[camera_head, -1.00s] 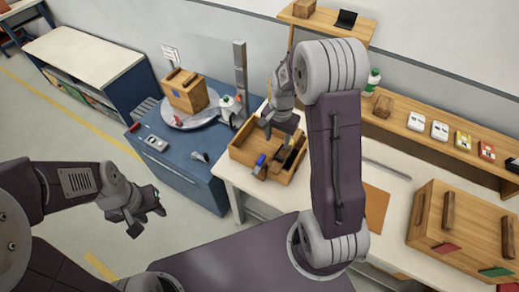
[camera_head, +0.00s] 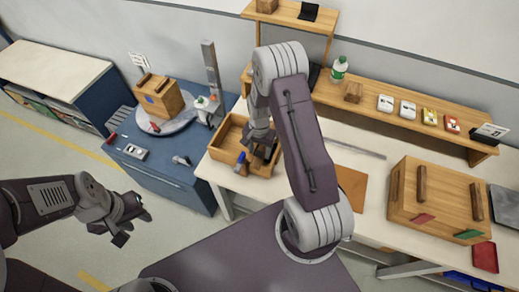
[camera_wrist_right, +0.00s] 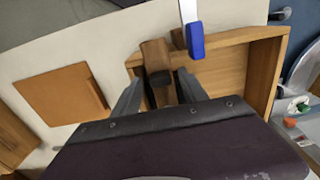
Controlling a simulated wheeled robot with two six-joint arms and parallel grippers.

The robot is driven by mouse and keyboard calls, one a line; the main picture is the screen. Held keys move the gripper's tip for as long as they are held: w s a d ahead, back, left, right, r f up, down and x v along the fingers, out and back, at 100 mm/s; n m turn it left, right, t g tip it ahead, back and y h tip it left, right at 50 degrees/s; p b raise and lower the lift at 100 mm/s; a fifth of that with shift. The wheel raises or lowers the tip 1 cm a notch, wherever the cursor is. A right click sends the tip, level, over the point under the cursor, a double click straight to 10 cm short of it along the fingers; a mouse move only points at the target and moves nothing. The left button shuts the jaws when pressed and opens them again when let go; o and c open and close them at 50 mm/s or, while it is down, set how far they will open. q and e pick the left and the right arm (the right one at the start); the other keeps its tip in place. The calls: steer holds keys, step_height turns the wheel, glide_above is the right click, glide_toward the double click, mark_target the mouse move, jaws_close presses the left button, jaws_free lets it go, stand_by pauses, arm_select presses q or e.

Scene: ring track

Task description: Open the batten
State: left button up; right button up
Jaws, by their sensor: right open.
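A wooden box with two dark upright wooden strips stands on the right of the bench; the left strip (camera_head: 422,184) and the right strip (camera_head: 476,202) look like battens, both about upright in the picture. Which one the task means I cannot tell. My right gripper (camera_head: 264,148) is far to their left, over an open wooden tray (camera_head: 228,134). In the right wrist view this gripper (camera_wrist_right: 158,78) is open, its fingers either side of a brown wooden piece (camera_wrist_right: 155,54) at the tray's edge. My left gripper (camera_head: 134,226) is open and empty over the floor.
A blue-handled tool (camera_wrist_right: 195,40) leans at the tray's edge. Left of the tray, a blue cabinet bears a round plate with a wooden box (camera_head: 158,98) and a post (camera_head: 212,76). A shelf (camera_head: 368,100) with small packs runs behind the bench. An orange-brown board (camera_head: 352,188) lies on the bench.

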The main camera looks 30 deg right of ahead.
steer(key=shift+c, duration=0.3)
jaws_close()
steer(key=shift+w, duration=0.1)
stand_by(1.0)
